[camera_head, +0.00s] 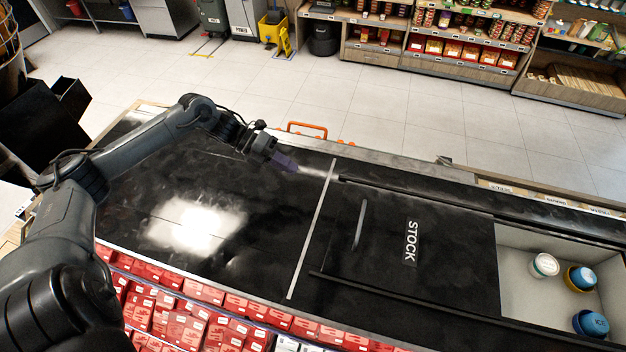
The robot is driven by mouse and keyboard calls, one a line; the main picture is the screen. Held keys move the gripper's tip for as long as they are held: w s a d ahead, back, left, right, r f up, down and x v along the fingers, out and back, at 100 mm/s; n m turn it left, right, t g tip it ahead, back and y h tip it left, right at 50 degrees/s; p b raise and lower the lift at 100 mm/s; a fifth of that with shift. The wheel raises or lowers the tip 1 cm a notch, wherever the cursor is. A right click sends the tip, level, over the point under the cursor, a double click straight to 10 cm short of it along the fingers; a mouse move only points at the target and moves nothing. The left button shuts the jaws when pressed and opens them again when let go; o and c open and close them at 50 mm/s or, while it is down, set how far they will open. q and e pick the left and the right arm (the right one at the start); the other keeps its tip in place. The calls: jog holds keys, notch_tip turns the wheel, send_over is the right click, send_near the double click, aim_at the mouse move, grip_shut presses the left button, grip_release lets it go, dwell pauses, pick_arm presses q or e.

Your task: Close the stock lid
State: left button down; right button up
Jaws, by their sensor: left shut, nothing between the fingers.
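The stock lid (455,255) is a flat black sliding panel with a white STOCK label, set in the dark counter right of centre. Its slim grey bar handle (360,225) runs across its left part. Right of the lid, the pale stock compartment (520,280) is uncovered. My left gripper (298,168) reaches in from the left over the counter's far side. It is shut and empty, left of the lid and its handle and apart from the handle. The fingertips are small and blurred. My right gripper is not in view.
A white-lidded tub (544,265) and two blue-topped tubs (580,278) lie in the uncovered compartment. Dark rails (400,312) run along the lid's near and far sides. A light metal strip (312,230) crosses the counter left of the handle. The counter's left part is clear.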

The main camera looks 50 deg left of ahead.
pick_arm(q)
jog(key=f+b, duration=0.1)
jog(key=f, duration=0.1)
jog(key=f+b, duration=0.3)
jog(key=f, duration=0.1)
jog(key=shift+w+a+f+b, duration=0.1)
jog(key=shift+a+f+b, duration=0.2)
jog(key=shift+a+b, duration=0.1)
jog(key=shift+f+b, duration=0.55)
jog(key=shift+b, duration=0.05)
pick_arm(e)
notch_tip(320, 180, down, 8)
pick_arm(q)
jog(key=p, duration=0.4)
send_near(339, 207)
jog(key=x, duration=0.5)
jog(key=shift+w+a+f, duration=0.15)
jog(key=shift+f, duration=0.1)
jog(key=shift+w+d+f+p, duration=0.15)
jog(key=shift+w+d+p, duration=0.15)
jog(key=shift+d+p, duration=0.2)
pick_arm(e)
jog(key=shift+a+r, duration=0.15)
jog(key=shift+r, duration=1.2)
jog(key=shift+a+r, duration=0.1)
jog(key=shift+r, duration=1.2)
pick_arm(q)
jog(key=shift+d, duration=0.1)
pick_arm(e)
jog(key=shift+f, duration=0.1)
